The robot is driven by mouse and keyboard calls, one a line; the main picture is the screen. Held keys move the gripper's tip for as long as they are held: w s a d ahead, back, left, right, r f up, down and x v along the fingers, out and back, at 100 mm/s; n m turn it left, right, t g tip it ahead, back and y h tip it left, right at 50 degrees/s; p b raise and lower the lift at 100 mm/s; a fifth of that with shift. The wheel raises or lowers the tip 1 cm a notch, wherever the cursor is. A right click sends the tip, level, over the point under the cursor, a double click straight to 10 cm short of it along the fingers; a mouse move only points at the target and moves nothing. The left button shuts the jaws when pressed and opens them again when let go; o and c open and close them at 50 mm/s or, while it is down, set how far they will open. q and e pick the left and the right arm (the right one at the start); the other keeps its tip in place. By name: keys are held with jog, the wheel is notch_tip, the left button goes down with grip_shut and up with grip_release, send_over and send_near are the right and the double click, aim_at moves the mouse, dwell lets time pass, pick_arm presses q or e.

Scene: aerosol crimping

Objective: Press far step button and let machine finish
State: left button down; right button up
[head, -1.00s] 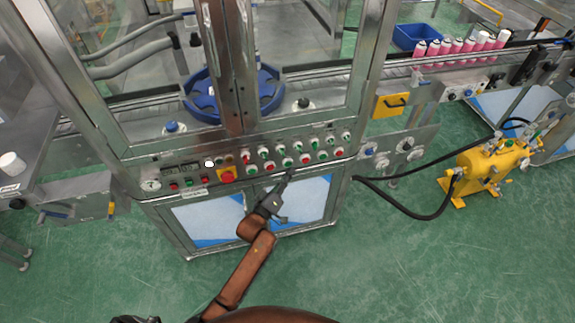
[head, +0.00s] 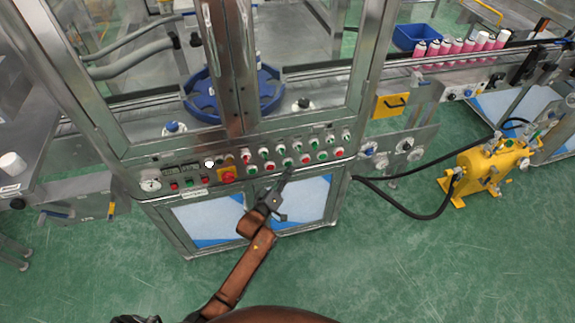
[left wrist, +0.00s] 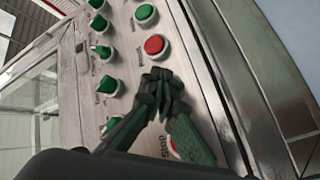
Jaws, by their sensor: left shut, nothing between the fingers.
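The machine's control panel (head: 212,172) runs across its front below the glass doors, with rows of knobs and red and green buttons. My left gripper (head: 288,173) is shut and empty, its tips just below the middle of the lower button row. In the left wrist view the shut fingertips (left wrist: 160,76) are close to a red button (left wrist: 155,46), with a green button (left wrist: 145,14) beyond it. Several green knobs (left wrist: 103,52) run alongside. The fingers partly hide another red button (left wrist: 174,148). I cannot tell whether the tips touch the panel. My right gripper is not in view.
Behind the glass is a blue star-shaped wheel (head: 268,92). Pink cans (head: 445,48) stand in a row on the conveyor at right, near a blue bin (head: 415,37). A yellow pump unit (head: 482,172) with black hoses stands on the green floor.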

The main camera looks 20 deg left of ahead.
pick_arm(q)
jog(key=shift+w+a, duration=0.2)
jog(key=shift+w, duration=0.15)
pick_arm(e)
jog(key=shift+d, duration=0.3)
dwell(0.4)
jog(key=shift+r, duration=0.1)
pick_arm(q)
jog(key=shift+s+d+p, duration=0.45)
jog(key=shift+s+p, duration=0.1)
jog(key=shift+s, duration=0.15)
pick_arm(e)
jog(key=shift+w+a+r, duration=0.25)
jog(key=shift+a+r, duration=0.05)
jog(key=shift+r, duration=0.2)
